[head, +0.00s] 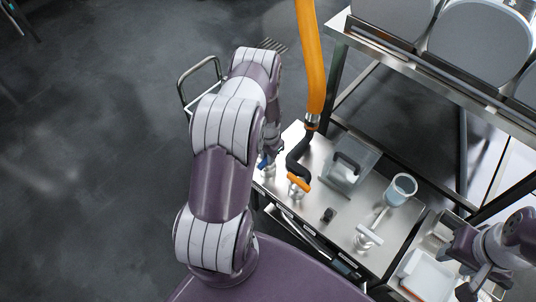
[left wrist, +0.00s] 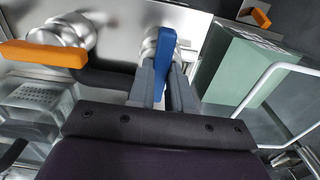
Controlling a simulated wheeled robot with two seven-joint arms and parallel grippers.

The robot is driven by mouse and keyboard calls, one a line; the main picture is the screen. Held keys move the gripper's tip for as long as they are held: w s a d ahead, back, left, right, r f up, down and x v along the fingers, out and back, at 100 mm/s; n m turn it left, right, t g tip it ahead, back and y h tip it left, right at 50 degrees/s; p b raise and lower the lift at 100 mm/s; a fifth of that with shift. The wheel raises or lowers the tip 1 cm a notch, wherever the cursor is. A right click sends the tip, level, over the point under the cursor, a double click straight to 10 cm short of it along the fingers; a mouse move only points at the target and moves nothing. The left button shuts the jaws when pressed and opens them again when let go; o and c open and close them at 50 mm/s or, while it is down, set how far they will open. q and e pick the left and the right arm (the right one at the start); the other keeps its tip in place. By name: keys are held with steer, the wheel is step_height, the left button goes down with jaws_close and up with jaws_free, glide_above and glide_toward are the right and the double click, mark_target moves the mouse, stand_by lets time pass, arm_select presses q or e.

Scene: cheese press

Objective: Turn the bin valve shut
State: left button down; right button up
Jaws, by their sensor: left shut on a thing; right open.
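A valve with a blue lever (left wrist: 163,58) stands at the left end of the steel worktop; the lever (head: 262,163) is small and partly hidden by my arm in the head view. My left gripper (left wrist: 163,92) is shut on the blue lever, with a grey finger on each side of it. A second valve with an orange lever (left wrist: 42,55) is beside it, also seen in the head view (head: 298,184), apart from my gripper. My right gripper (head: 484,277) is open and empty above the right end of the worktop.
An orange hose (head: 312,60) hangs down to a black elbow pipe by the orange valve. A clear box (head: 350,165), a funnel cup (head: 401,188) and a white T-handle (head: 368,236) are further right. A green box (left wrist: 240,65) stands beside the blue valve.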

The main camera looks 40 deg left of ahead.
stand_by(0.3)
arm_select(q)
steer(key=c, duration=1)
jaws_free()
steer(key=shift+c, duration=0.2)
step_height(320, 180, up, 13)
steer(key=p, duration=0.3)
steer(key=shift+f, duration=0.15)
